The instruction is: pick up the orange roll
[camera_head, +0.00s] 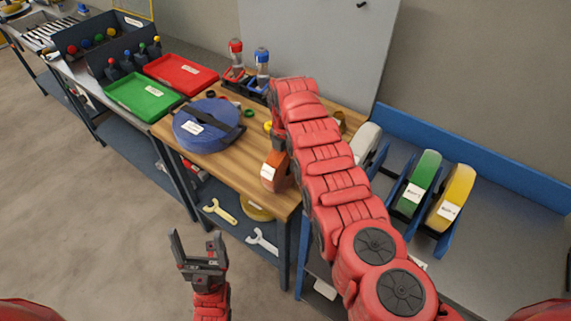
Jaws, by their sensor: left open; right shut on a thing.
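The orange roll (270,172), with a white label, is upright near the front right of the wooden bench top. My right arm reaches over the bench from the lower right and hides part of the roll. My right gripper (279,142) points down at the roll's top and is shut on it; its fingertips are mostly hidden. I cannot tell whether the roll touches the bench. My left gripper (197,244) is open and empty, in front of the bench above the floor.
A blue round case (192,137) lies left of the roll. Green (143,95) and red (181,70) trays are further left. White (365,140), green (421,178) and yellow (455,192) rolls stand in holders at right. Wrenches (220,211) lie on the shelf below.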

